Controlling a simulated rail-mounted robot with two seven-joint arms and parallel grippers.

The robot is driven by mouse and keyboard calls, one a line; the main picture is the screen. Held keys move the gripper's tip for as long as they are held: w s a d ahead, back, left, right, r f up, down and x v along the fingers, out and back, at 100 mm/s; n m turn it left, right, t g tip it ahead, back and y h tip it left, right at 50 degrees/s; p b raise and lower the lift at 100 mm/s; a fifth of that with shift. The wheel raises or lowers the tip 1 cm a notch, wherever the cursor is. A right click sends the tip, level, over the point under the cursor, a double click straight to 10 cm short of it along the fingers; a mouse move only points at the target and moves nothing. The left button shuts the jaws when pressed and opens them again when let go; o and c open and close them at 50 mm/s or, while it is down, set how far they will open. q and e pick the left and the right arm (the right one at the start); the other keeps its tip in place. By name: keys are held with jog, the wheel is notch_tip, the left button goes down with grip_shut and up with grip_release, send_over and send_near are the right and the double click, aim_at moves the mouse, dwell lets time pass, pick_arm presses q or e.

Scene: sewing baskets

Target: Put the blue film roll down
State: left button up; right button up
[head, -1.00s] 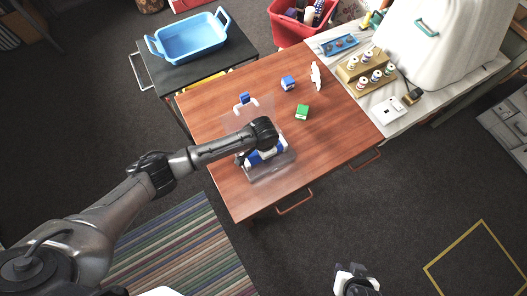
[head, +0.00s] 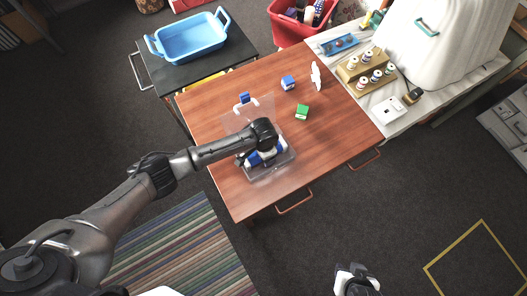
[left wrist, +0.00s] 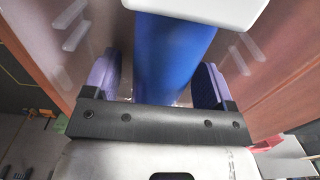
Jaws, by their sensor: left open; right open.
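The blue film roll (head: 255,158) has white ends and lies at a clear plastic box (head: 274,177) on the wooden table; my left arm hides part of both. In the left wrist view the roll (left wrist: 172,55) shows between the two purple finger pads, with a gap on each side. My left gripper (left wrist: 165,85) is open around it. In the head view my arm covers most of that gripper. I cannot tell whether the roll rests fully on the box floor. My right gripper (head: 356,283) is open and empty at the bottom edge, away from the table.
On the wooden table (head: 340,125) stand a blue-and-white block (head: 288,83), a green block (head: 302,112) and a white upright piece (head: 316,77). A blue tray (head: 190,40) is on the black cart. Spools on a wooden stand (head: 366,72) are at the right. The table's right part is clear.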

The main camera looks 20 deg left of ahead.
pick_arm(q)
jog(key=shift+r, duration=0.1)
notch_tip(320, 180, up, 10)
jog(key=shift+r+p, duration=0.2)
jog(key=shift+p, duration=0.1)
jog(key=shift+r, duration=0.9)
jog(key=s+d+f+n+t+h, duration=0.1)
jog(key=s+d+f, duration=0.1)
jog(key=s, duration=0.4)
jog(key=s+d+f+t+h, duration=0.1)
jog(key=s+d+h, duration=0.1)
jog(key=s, duration=0.4)
jog(key=s+a+r+n+t+y, duration=0.1)
jog(key=s+a+n, duration=0.3)
jog(key=s+a, duration=0.7)
jog(key=s+r+y, duration=0.1)
jog(key=s, duration=0.3)
jog(key=shift+a+r+n+t+y, duration=0.2)
jog(key=shift+a+n+t+y, duration=0.1)
jog(key=shift+y, duration=0.1)
jog(key=shift+d, duration=0.1)
jog(key=shift+c, duration=0.3)
